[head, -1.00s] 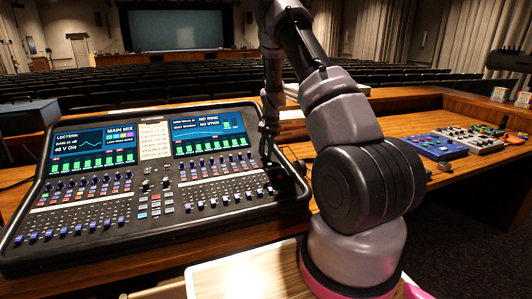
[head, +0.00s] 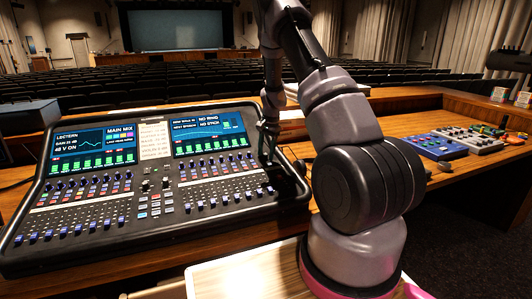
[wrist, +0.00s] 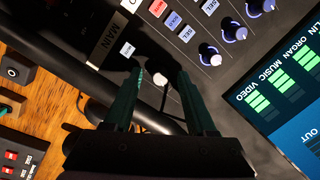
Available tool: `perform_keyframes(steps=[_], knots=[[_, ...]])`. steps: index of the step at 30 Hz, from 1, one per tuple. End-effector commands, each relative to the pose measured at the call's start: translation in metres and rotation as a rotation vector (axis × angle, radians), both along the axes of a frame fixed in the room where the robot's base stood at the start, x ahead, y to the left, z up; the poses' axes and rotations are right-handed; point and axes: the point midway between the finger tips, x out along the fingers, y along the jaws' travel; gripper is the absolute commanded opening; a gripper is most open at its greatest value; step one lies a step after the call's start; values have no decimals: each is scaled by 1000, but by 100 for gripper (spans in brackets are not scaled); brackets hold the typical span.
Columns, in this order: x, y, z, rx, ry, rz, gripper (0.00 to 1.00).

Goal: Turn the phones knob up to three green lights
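My gripper (wrist: 160,74) shows in the wrist view with two dark green fingers apart. Between them is a small pale-topped knob (wrist: 160,80); gaps show on both sides, so the fingers do not appear to grip it. No phones label is readable, so I cannot tell for sure that it is the phones knob. Small green marks show beside the left fingertip, too small to count as lights. In the head view my gripper (head: 266,155) points down over the right edge of the mixing desk (head: 160,222); its fingertips are hard to make out there.
The desk carries a left screen (head: 92,147), a right screen (head: 208,132) and rows of knobs and faders. A blue box (head: 436,146) and a grey box (head: 470,139) stand to the right on the wooden table. A cable runs near my gripper.

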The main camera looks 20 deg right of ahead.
Motion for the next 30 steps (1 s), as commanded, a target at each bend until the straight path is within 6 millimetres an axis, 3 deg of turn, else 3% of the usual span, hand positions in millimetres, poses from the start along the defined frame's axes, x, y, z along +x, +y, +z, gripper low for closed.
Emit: perform_keyframes(steps=[10,22,30], knots=[[0,-1,10,-1,-3,1,56],[-6,-9,85,0,-4,0,56],[-9,-12,107,-1,-1,0,56]])
